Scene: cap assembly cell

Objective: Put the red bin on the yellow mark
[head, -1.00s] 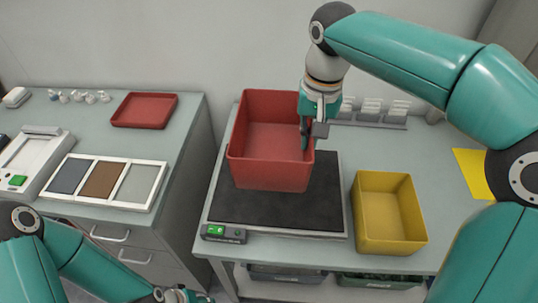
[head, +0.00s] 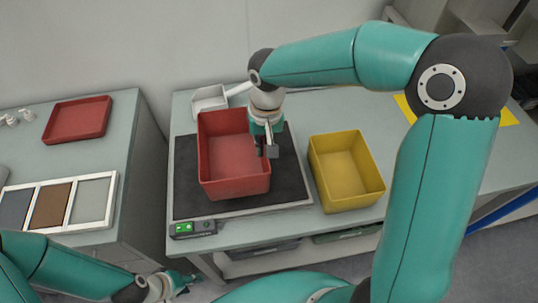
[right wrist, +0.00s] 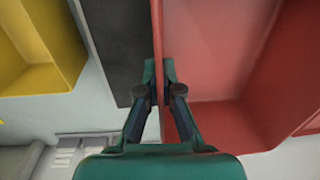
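The red bin (head: 233,182) is upright over the dark pad (head: 187,203) in the head view; whether it rests on the pad or hangs just above is hard to tell. My right gripper (head: 267,152) is at the bin's right wall. In the right wrist view the fingers (right wrist: 159,85) lie on both sides of the red wall (right wrist: 157,40), closed against it. The yellow mark (head: 508,117) lies flat at the table's far right, partly hidden by my right arm. My left gripper (head: 180,282) is low at the bottom left, away from the bin; its fingers are too small to read.
A yellow bin (head: 346,185) stands right of the pad, between the red bin and the mark. A white tray (head: 209,99) is behind the red bin. A red tray (head: 77,119) and a three-panel frame (head: 60,203) are on the left bench, across a gap.

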